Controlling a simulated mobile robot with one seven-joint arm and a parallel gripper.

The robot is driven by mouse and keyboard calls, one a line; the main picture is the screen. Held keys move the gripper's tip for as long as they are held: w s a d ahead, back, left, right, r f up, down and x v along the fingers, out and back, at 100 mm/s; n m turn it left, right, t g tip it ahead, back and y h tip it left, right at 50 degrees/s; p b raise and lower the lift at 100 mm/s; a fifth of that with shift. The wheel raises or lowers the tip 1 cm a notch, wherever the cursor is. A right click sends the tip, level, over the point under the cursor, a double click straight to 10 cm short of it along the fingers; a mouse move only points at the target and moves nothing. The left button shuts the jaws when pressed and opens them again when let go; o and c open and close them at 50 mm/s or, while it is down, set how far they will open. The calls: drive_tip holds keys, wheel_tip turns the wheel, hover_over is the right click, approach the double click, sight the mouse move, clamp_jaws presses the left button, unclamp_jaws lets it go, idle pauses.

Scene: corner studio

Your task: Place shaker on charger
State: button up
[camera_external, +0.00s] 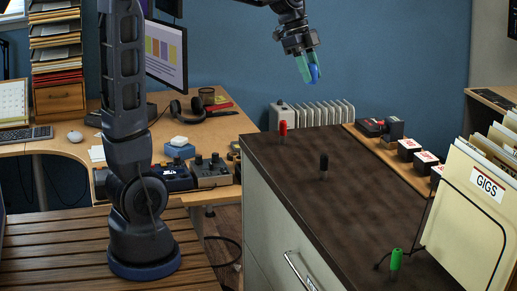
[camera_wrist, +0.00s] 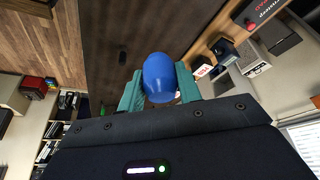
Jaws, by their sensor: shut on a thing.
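My gripper (camera_external: 309,69) is shut on a blue rounded object (camera_external: 315,73), which looks like the shaker. It is held high above the dark countertop, clear of everything. In the wrist view the blue object (camera_wrist: 159,76) sits between the two green fingers of my gripper (camera_wrist: 160,92). I cannot tell for certain which thing is the charger. A black and red device (camera_external: 372,127) lies at the far end of the wooden ledge, with a black block (camera_external: 395,128) beside it.
The dark countertop (camera_external: 310,200) carries a red upright piece (camera_external: 283,128), a black one (camera_external: 324,162) and a green one (camera_external: 396,259), with free room between them. Small labelled boxes (camera_external: 409,148) line the ledge. A folder marked GIGS (camera_external: 480,215) stands at the right.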

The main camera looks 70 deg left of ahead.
drive_tip(key=w+a+f+n+t+y, duration=0.1)
drive_tip(key=w+a+f+n, duration=0.2)
drive_tip(key=a, duration=1)
drive_tip(key=w+a+n+y, duration=0.1)
drive_tip(key=w+a+n, duration=0.25)
drive_tip(key=a, duration=1.05)
drive_tip(key=s+a+f+n+y, duration=0.1)
drive_tip(key=s+a+f+n, duration=0.15)
drive_tip(key=a, duration=0.95)
drive_tip(key=s+a+f+n+y, duration=0.1)
drive_tip(key=a+f+n, duration=0.25)
drive_tip(key=a, duration=0.85)
drive_tip(key=n+y, duration=0.3)
drive_tip(key=n, duration=0.4)
hover_over(181, 137)
drive_tip(key=d, duration=0.1)
wheel_tip(181, 137, down, 15)
drive_tip(key=f, duration=1)
drive_tip(key=s+f, duration=0.1)
drive_tip(key=f, duration=0.4)
drive_tip(key=shift+s, duration=0.1)
drive_tip(key=shift+f, duration=2.5)
drive_tip(key=shift+f, duration=0.1)
